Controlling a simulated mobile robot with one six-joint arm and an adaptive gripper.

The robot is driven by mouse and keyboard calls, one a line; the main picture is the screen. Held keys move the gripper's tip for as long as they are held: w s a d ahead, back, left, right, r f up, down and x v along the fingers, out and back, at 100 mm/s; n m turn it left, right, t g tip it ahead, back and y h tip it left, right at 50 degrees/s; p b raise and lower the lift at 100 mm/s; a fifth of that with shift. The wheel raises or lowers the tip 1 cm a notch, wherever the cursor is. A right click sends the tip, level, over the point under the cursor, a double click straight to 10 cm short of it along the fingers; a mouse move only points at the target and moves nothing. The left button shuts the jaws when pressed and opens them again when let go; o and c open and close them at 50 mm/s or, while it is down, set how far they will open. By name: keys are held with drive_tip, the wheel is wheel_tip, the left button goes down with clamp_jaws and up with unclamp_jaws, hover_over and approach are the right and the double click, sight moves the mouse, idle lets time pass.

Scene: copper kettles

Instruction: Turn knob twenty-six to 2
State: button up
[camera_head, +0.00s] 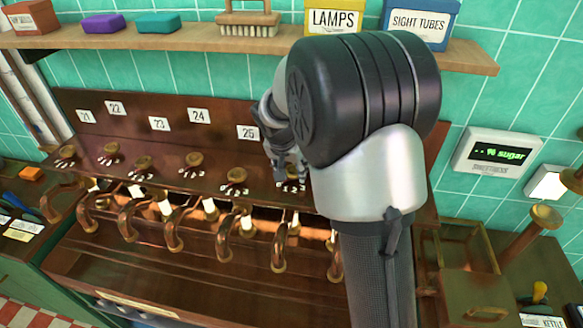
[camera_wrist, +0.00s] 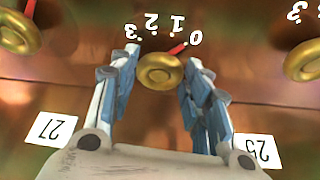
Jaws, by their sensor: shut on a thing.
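Knob twenty-six (camera_wrist: 160,71) is a round brass knob between the inverted 27 label (camera_wrist: 52,128) and 25 label (camera_wrist: 252,150) in the wrist view; its own label is hidden. Its red pointer (camera_wrist: 179,48) points up and right, nearest the 0 of the upside-down 0 to 3 scale (camera_wrist: 163,30). My gripper (camera_wrist: 160,75) is shut on the knob, one blue-grey finger on each side. In the head view my gripper (camera_head: 290,178) reaches down to the panel right of the 25 label (camera_head: 248,133), and the knob is largely hidden.
Neighbouring brass knobs (camera_wrist: 20,32) (camera_wrist: 305,62) flank my fingers. Copper spouts (camera_head: 225,240) run below the panel. A shelf (camera_head: 180,38) with boxes and a brush hangs above. A display reading "% sugar" (camera_head: 497,152) is on the right wall.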

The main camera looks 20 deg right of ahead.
drive_tip(key=shift+n, duration=0.3)
drive_tip(key=n+p, duration=0.1)
drive_tip(key=n+y+p, duration=0.1)
drive_tip(key=shift+s+d+r+n+t+p, duration=0.2)
drive_tip(key=shift+n+t+p, duration=0.1)
drive_tip(key=shift+n+t, duration=0.1)
drive_tip(key=shift+d+f+n+y+p, duration=0.15)
drive_tip(key=shift+n+y+p, duration=0.25)
drive_tip(key=shift+n+p, duration=0.7)
drive_tip(key=shift+w+f+n+t+y+b, duration=0.1)
drive_tip(key=shift+n+t+y+b, duration=0.3)
drive_tip(key=shift+n, duration=0.5)
drive_tip(key=shift+d+f+n+b, duration=0.15)
drive_tip(key=shift+n+b, duration=0.65)
drive_tip(key=shift+b, duration=0.25)
drive_tip(key=n+y+b, duration=0.1)
drive_tip(key=n+b, duration=0.1)
drive_tip(key=b, duration=0.1)
drive_tip(key=shift+d, duration=0.1)
drive_tip(key=shift+r+n+y+b, duration=0.2)
drive_tip(key=shift+n+y+b, duration=0.1)
drive_tip(key=shift+n+b, duration=0.1)
drive_tip(key=shift+g, duration=0.3)
drive_tip(key=o, duration=1.1)
drive_tip(key=shift+c, duration=0.2)
